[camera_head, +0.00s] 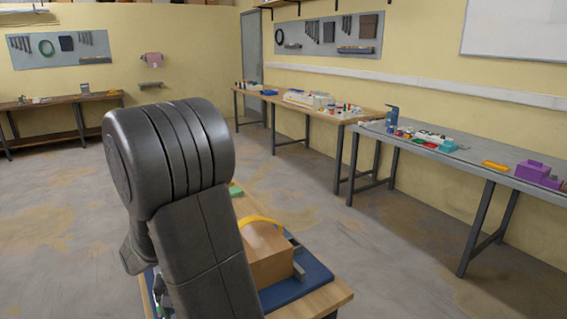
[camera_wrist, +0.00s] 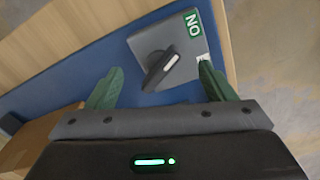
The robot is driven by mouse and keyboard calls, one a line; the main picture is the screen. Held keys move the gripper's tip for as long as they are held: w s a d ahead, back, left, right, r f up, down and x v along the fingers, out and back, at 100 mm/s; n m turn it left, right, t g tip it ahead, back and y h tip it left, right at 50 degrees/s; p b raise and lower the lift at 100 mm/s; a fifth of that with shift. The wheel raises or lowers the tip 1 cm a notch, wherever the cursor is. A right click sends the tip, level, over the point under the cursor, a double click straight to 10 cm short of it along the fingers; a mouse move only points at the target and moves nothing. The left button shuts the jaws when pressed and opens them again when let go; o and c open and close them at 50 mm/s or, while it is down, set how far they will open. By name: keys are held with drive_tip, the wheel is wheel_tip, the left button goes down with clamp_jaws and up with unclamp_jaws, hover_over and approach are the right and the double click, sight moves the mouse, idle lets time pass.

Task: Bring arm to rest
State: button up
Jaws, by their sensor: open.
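My arm fills the middle of the head view, with its dark grey links in front of a small wooden table (camera_head: 325,300). In the wrist view my gripper (camera_wrist: 158,88) is open, with its two green fingers spread apart and nothing held between them. Beyond the fingers a grey switch box (camera_wrist: 185,48) with a dark rotary handle (camera_wrist: 161,68) and a green "NO" label lies on a blue mat (camera_wrist: 75,75). The handle shows between and beyond the fingers, apart from them. The gripper is hidden behind my arm in the head view.
A brown box (camera_head: 270,262) with a yellow arched strip (camera_head: 262,221) stands on the small table's blue mat (camera_head: 310,272), beside my arm. Workbenches with small parts line the right wall (camera_head: 500,172) and back (camera_head: 300,100). The floor between is open.

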drive_tip(key=shift+m, duration=0.9)
drive_tip(key=shift+r+m, duration=0.3)
wheel_tip(320, 180, up, 6)
drive_tip(key=shift+r, duration=0.4)
drive_tip(key=shift+d, duration=0.15)
